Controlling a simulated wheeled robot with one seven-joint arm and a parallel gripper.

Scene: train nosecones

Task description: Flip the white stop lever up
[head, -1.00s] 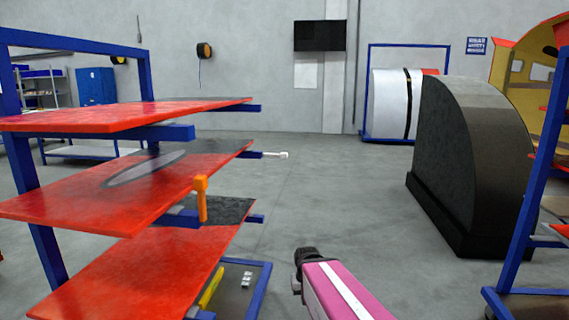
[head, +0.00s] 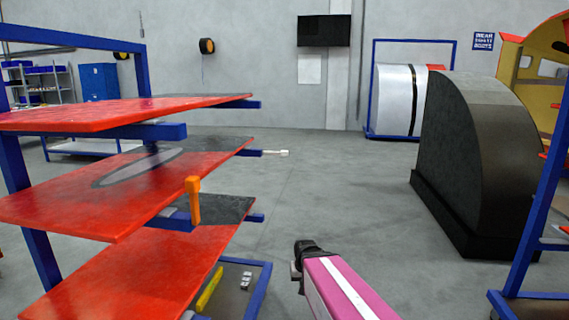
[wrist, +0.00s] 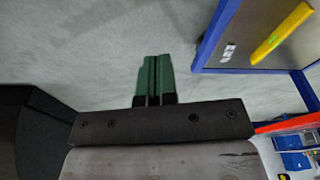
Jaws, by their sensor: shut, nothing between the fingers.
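The white stop lever (head: 277,153) is small and sits at the end of a blue bar on the rack's middle shelf, in the head view. It points out sideways to the right, roughly level. An orange lever (head: 194,202) stands upright on a nearer bar of the same shelf. My gripper (wrist: 154,60) shows in the wrist view with its green fingers together and nothing between them. In the head view my pink arm is at the bottom centre, lower than the white lever and apart from it. The white lever is not seen in the wrist view.
The blue rack with red shelf panels (head: 110,187) fills the left side. A large black nosecone (head: 465,150) and another blue frame (head: 535,215) stand on the right. The grey floor (head: 340,185) between them is clear. A yellow bar (wrist: 283,33) lies low in the rack.

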